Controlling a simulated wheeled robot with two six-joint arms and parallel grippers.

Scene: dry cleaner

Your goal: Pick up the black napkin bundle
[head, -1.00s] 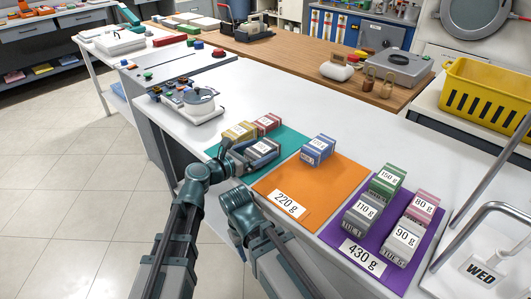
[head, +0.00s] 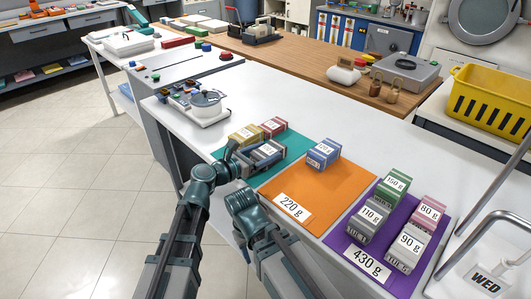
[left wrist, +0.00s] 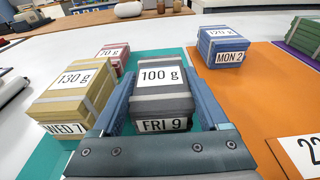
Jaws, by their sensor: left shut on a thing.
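The black napkin bundle (left wrist: 163,92) is a dark grey stack with a pale band, labelled 100 g and FRI 9. It fills the space between the two blue fingers of my left gripper (left wrist: 165,105), which is shut on it from both sides. In the head view the bundle (head: 268,149) is at the near part of the teal mat (head: 237,180), with my left gripper (head: 257,155) around it. I cannot tell whether it is clear of the mat. My second arm shows beside the left one, but its gripper does not.
A yellow 130 g bundle (left wrist: 73,92) stands close left of the left gripper, with a red 70 g bundle (left wrist: 115,58) behind. A blue bundle (head: 323,154) is on the orange mat (head: 318,192). Several bundles stand on the purple mat (head: 403,266). White counter is free behind the mats.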

